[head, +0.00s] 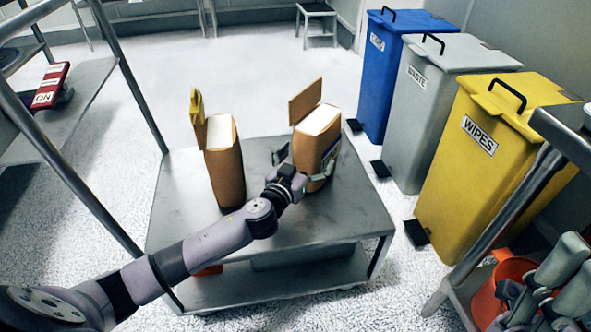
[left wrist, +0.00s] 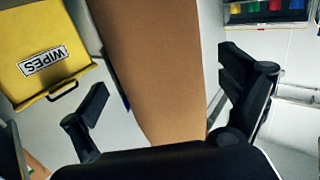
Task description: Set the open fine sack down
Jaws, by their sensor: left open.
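Two open brown paper sacks stand upright on a grey metal trolley (head: 200,255). The right sack (head: 312,143) has its flap raised, pale contents at its mouth and a label on its side. I cannot read which sack is the fine one. My left gripper (head: 312,168) is at the right sack, low on its near side. In the left wrist view, this sack (left wrist: 155,60) stands between the spread fingers of the gripper (left wrist: 166,85), with gaps on both sides. The left sack (head: 225,170) has a yellow clip on its flap.
Blue (head: 385,75), grey (head: 435,110) and yellow (head: 465,185) bins stand right of the trolley. A metal frame rises at the trolley's left. An orange bucket (head: 487,300) is at lower right. The trolley's front top is mostly clear.

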